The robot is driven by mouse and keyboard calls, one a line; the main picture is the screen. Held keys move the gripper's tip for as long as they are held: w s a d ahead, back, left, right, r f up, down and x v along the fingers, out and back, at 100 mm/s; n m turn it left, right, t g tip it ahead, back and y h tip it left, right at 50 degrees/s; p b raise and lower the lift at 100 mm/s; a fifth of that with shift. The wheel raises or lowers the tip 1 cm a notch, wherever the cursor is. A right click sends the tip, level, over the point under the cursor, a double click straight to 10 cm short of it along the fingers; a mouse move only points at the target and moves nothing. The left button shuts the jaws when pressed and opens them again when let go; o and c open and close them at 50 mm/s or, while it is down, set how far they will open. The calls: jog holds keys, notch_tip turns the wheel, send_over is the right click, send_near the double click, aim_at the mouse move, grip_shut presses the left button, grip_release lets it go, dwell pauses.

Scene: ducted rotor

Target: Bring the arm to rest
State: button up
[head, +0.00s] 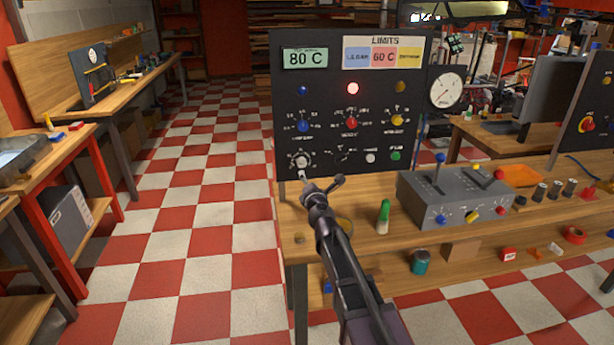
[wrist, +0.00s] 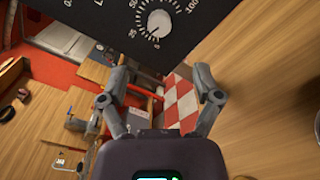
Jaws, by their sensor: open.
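My arm (head: 350,280) reaches from the bottom of the head view up to the front of a black control panel (head: 322,85). My gripper (head: 322,181) is at the panel's lower left, just below a pale knob (head: 301,161). In the wrist view my gripper (wrist: 162,78) has its two fingers spread apart with nothing between them. The same knob (wrist: 159,22) shows there beyond the fingertips, on the dark panel face with its number scale. The fingers look clear of the knob.
The panel stands on a wooden bench (head: 400,240). A grey control box (head: 455,197) with levers, a green-topped cylinder (head: 383,217) and a teal jar (head: 420,262) are to the right of my arm. A round gauge (head: 446,91) is beside the panel. Checkered floor (head: 210,200) is open at left.

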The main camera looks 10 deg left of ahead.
jog(key=shift+s+d, duration=0.15)
jog(key=shift+s, duration=0.25)
jog(key=s+d+f+m+g+h+p, duration=0.1)
jog(key=s+d+m+g+h+p, duration=0.3)
jog(key=d+m, duration=0.6)
jog(key=s+d+f+m+g+h+p, duration=0.15)
jog(key=s+d+m+h, duration=0.4)
jog(key=d, duration=0.75)
jog(key=s+d+f+m+g+y+p, duration=0.1)
jog(key=s+f+m+g+y+p, duration=0.1)
jog(key=s+m+g, duration=0.4)
jog(key=s+d+f+m+g+y+p, duration=0.1)
jog(key=s+m+g+p, duration=0.3)
jog(key=s, duration=1)
jog(key=f+m+g+y, duration=0.1)
jog(key=m+g, duration=0.1)
jog(key=m, duration=0.1)
jog(key=shift+s+d, duration=0.15)
jog(key=shift+s, duration=0.1)
jog(key=shift+y, duration=0.25)
dwell(0.5)
